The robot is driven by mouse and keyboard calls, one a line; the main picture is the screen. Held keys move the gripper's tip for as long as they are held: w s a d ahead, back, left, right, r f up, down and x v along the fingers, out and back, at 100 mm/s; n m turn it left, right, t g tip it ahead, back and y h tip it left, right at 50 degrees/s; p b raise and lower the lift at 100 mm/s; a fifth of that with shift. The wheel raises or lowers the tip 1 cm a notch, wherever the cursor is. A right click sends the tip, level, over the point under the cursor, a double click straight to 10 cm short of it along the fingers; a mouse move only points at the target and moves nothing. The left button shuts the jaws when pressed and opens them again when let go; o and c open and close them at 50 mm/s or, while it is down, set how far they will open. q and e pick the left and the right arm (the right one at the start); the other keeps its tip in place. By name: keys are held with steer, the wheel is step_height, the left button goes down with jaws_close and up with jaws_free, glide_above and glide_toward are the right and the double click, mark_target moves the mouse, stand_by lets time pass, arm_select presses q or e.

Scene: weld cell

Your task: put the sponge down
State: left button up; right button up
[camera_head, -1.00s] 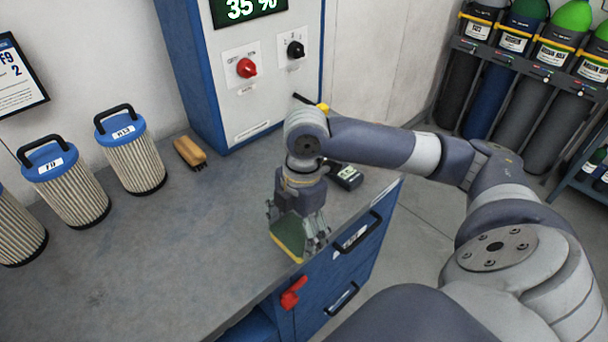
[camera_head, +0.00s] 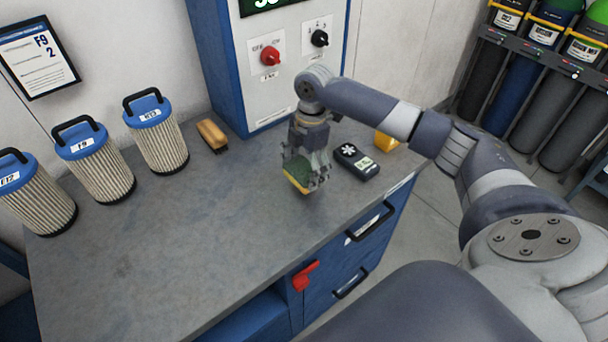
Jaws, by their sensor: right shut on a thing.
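The sponge (camera_head: 297,181) is green on one face with a yellow layer along its lower edge. My right gripper (camera_head: 306,177) is shut on it, pointing down over the right part of the grey bench top (camera_head: 200,240). The sponge is tilted. I cannot tell whether its lower edge touches the bench. The gripper's fingers hide part of the sponge. My left gripper is not in view.
A dark handheld meter (camera_head: 357,161) lies just right of the gripper, with a yellow object (camera_head: 386,142) behind it. A blue cabinet (camera_head: 283,70) rises behind. The bench middle is clear.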

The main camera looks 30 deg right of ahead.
mark_target(304, 178)
step_height(304, 178, down, 2)
steer(key=shift+s+f+p, duration=0.1)
steer(key=shift+f+p, duration=0.05)
steer(key=shift+p, duration=0.35)
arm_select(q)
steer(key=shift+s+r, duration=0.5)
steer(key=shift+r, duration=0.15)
arm_select(e)
steer(key=shift+f, duration=0.5)
steer(key=shift+f, duration=0.1)
steer(key=o, duration=1.1)
steer(key=r, duration=0.4)
steer(key=d+r+b, duration=0.1)
steer(key=r, duration=0.3)
steer(key=r+b, duration=0.1)
steer(key=r, duration=0.3)
steer(key=shift+d+r, duration=0.1)
steer(key=shift+d, duration=0.1)
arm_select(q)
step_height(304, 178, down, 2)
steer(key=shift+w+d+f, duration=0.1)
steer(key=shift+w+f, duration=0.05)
